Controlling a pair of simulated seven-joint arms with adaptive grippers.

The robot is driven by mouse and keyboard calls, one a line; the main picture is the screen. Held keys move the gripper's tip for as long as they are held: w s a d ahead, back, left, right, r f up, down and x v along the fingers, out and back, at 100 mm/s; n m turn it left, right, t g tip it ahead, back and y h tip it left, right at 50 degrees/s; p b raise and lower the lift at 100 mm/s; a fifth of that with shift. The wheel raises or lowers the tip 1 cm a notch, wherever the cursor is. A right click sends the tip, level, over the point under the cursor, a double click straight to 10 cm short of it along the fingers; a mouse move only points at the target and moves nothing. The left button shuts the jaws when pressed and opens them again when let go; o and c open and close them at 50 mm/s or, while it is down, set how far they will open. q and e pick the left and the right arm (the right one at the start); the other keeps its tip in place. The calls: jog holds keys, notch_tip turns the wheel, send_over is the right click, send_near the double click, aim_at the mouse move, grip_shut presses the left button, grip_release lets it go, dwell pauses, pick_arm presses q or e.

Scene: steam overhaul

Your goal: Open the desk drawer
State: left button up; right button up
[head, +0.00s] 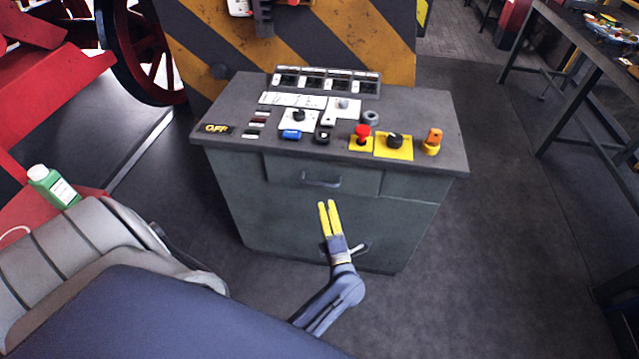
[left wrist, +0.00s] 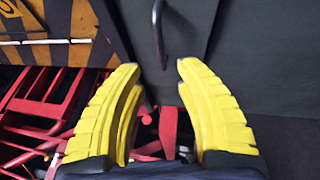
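The grey desk (head: 225,190) stands in the middle of the head view. Its drawer (head: 285,171) sits under the top, and its front looks flush with the desk, so it is shut. A grey bar handle (head: 320,182) is on the drawer front. My left gripper (head: 328,204) is in front of the desk, a little below the handle in the picture. In the left wrist view the yellow fingers (left wrist: 158,68) are spread apart with nothing between them. The dark handle (left wrist: 158,35) shows beyond the fingertips, roughly centred between them and not touched. My right gripper is not in view.
The desk top holds switches, a red button (head: 363,131) and an orange-yellow knob (head: 432,142). A green bottle (head: 52,186) stands at the left near red machinery (head: 50,95). A workbench (head: 590,50) is at the far right. Floor right of the desk is clear.

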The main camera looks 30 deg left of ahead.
aim_at(319, 183)
pick_arm(q)
jog(key=x, duration=1)
jog(key=shift+w, duration=0.1)
jog(key=shift+o, duration=0.3)
grip_shut()
